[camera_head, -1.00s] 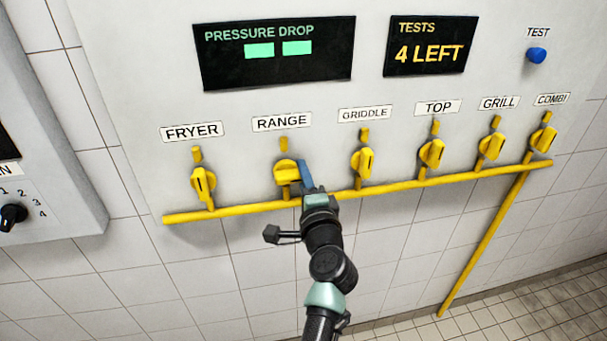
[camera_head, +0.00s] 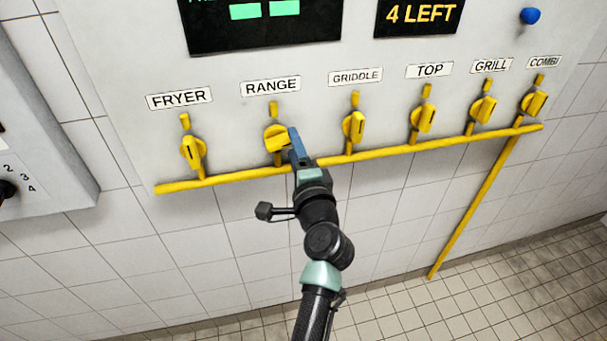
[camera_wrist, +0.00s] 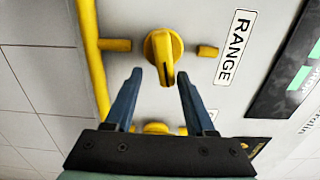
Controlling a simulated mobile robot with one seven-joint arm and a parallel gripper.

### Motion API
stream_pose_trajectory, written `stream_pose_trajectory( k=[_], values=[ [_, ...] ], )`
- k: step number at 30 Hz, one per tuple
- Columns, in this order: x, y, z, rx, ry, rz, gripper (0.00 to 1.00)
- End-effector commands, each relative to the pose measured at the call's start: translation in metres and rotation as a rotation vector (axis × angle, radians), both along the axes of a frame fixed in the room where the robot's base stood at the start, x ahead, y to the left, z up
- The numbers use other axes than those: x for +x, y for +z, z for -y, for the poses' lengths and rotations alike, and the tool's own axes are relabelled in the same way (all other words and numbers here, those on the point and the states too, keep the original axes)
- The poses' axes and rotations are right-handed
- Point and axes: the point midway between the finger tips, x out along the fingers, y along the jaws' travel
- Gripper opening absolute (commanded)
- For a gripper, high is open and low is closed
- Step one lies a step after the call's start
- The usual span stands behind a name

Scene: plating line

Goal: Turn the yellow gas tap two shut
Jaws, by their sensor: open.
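The second yellow tap from the left, under the RANGE label, shows in the head view (camera_head: 275,140) and, close up, in the wrist view (camera_wrist: 160,58). My gripper (camera_head: 296,143) is just right of this tap in the head view. In the wrist view my gripper (camera_wrist: 160,78) is open, its two blue fingers apart, with the tap just beyond the gap between the tips. I see no clear contact. Nothing is held.
The fryer tap (camera_head: 192,152) is to the left, the griddle tap (camera_head: 354,126) to the right, with several more beyond. A yellow pipe (camera_head: 400,149) runs below them. A display (camera_head: 418,16) reads 4 LEFT. A blue test button (camera_head: 530,15) is top right.

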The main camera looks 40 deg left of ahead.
Motion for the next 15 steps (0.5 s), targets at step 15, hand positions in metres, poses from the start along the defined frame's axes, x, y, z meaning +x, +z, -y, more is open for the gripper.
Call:
stream_pose_trajectory(
  k=[15],
  values=[
    [-0.062,-0.002,0.071,-0.002,0.002,-0.003,0.55]
  ],
)
